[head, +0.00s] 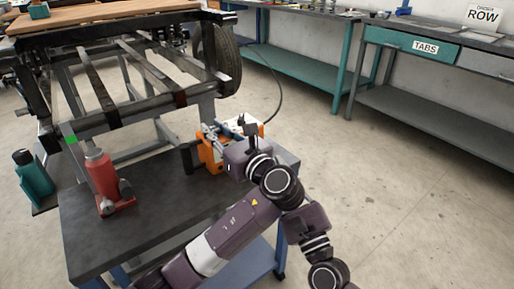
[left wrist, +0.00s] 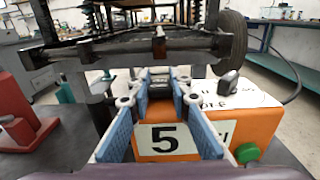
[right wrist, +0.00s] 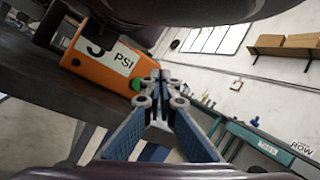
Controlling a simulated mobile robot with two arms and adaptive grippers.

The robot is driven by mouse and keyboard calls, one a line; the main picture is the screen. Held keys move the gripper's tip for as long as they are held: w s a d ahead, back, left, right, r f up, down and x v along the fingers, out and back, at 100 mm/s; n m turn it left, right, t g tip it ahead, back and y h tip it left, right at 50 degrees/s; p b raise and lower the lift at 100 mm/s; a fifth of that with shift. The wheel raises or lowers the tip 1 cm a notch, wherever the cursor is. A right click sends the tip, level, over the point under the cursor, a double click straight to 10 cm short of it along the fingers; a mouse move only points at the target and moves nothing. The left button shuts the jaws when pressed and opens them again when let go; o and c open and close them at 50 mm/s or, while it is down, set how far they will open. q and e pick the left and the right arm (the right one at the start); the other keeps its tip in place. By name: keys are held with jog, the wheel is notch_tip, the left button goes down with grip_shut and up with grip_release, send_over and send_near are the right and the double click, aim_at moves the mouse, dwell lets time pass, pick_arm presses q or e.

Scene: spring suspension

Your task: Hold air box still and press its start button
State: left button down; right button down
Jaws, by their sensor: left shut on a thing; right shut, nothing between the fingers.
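The air box (head: 206,157) is an orange box with a white top, on the dark cart's right end. Its front label reads 5 PSI in the right wrist view (right wrist: 88,58). The green start button shows at its lower right in the left wrist view (left wrist: 247,153) and beside my right fingers in the right wrist view (right wrist: 136,84). My left gripper (left wrist: 160,84) is shut on the air box's dark handle above the label. My right gripper (right wrist: 157,84) is shut and empty, its tips close beside the button; contact cannot be told. The head view hides the button.
A red bottle jack (head: 103,180) stands on the cart top (head: 140,222), left of the box. A metal frame with a wheel (head: 214,58) rises behind. A dark hose (head: 276,80) runs behind the box. Open floor lies right; benches (head: 300,66) line the wall.

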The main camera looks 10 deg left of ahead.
jog(key=m+t+h, duration=0.1)
jog(key=m, duration=0.2)
jog(key=d+f+m+h, duration=0.1)
jog(key=m+h, duration=0.1)
jog(key=m, duration=0.2)
jog(key=d+f+m+t+h, duration=0.1)
jog(key=m+h, duration=0.1)
jog(key=m, duration=0.2)
jog(key=shift+w+d+f+t, duration=0.1)
jog(key=shift+w+d+t, duration=0.1)
jog(key=shift+t, duration=0.1)
jog(key=shift+a, duration=0.1)
jog(key=shift+w+a, duration=2.95)
jog(key=shift+a, duration=0.25)
jog(key=shift+w+a, duration=0.25)
jog(key=shift+a, duration=0.05)
